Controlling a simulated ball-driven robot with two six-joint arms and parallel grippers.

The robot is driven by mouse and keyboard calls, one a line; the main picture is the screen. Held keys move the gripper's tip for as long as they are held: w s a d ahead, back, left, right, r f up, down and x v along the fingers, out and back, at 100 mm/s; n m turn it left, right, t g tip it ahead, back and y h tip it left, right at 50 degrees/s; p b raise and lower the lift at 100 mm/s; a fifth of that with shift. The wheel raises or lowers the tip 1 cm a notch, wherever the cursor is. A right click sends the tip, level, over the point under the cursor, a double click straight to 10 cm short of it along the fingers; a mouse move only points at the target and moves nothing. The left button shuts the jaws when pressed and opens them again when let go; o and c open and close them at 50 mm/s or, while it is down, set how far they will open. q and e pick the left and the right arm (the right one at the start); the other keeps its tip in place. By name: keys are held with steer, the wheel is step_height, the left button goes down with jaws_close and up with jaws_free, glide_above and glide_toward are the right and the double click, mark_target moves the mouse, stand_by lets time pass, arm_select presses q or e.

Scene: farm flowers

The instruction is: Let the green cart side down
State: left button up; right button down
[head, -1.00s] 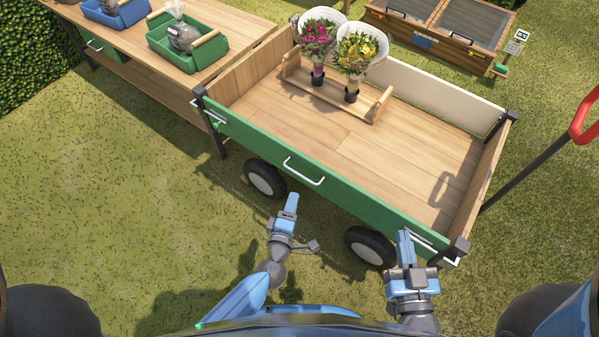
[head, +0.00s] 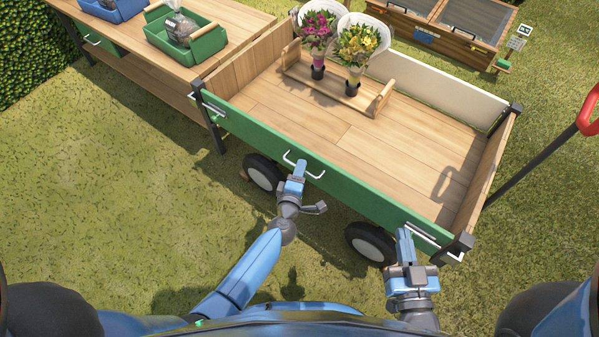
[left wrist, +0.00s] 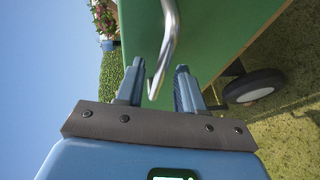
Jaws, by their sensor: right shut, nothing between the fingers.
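The green cart side (head: 340,184) stands upright along the near edge of the wooden cart. Its pale metal handle (head: 303,164) is at the middle of its outer face. My left gripper (head: 300,168) is at the handle. In the left wrist view, its fingers (left wrist: 160,88) are open and the bent end of the handle (left wrist: 170,40) lies between them, with a gap on each side. My right gripper (head: 404,235) is shut and empty beside the right-hand latch (head: 432,240). A left-hand latch (head: 207,103) shows at the other end of the side.
A wooden carrier (head: 379,100) with two wrapped bouquets stands on the cart bed. A wooden table (head: 180,62) with trays adjoins the cart's left end. Wheels (head: 370,243) sit below the green side. Open grass (head: 110,190) lies at the left.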

arm_select(q)
jaws_close()
stand_by(0.4)
